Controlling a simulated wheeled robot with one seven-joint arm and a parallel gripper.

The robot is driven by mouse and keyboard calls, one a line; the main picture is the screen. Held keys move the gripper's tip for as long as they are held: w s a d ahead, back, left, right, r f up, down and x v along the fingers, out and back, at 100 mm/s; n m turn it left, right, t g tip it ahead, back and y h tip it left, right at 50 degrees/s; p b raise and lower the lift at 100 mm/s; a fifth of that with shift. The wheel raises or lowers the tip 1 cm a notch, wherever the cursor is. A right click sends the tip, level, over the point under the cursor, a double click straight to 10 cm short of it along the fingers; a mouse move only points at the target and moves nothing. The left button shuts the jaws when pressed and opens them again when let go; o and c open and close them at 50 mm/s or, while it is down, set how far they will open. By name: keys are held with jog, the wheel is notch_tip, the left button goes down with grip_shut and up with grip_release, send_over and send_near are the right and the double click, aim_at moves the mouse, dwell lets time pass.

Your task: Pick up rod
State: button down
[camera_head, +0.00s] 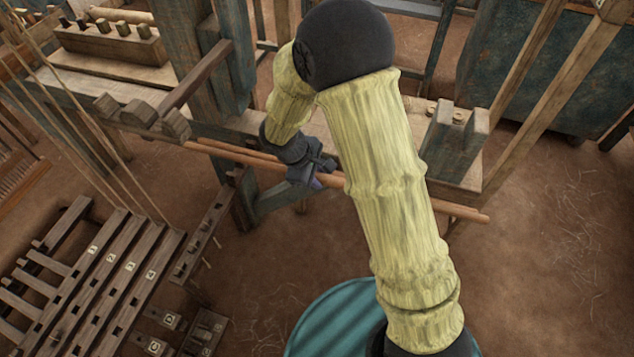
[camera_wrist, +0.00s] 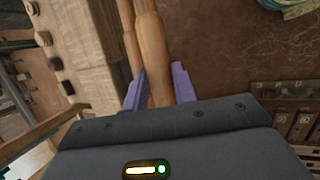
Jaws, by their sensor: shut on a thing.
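The rod is a long, smooth orange-brown wooden pole (camera_head: 440,206). In the head view it runs from the left of my gripper, behind my arm, to a free end at the right. My gripper (camera_head: 314,180) is shut on the rod, near the loom's front beam. In the wrist view the rod (camera_wrist: 155,60) passes between the two purple fingers of my gripper (camera_wrist: 159,85). A second, thinner wooden length lies close beside the rod at its left in the wrist view. My arm hides part of the rod in the head view.
The loom's wooden beam (camera_head: 215,132) and a block bracket (camera_head: 458,145) stand just behind the rod. Slatted treadles (camera_head: 110,275) lie at lower left, with taut cords above them. A teal round thing (camera_head: 320,318) is at bottom centre. Brown floor is open at right.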

aim_at(323, 174)
jog(key=shift+r, duration=1.6)
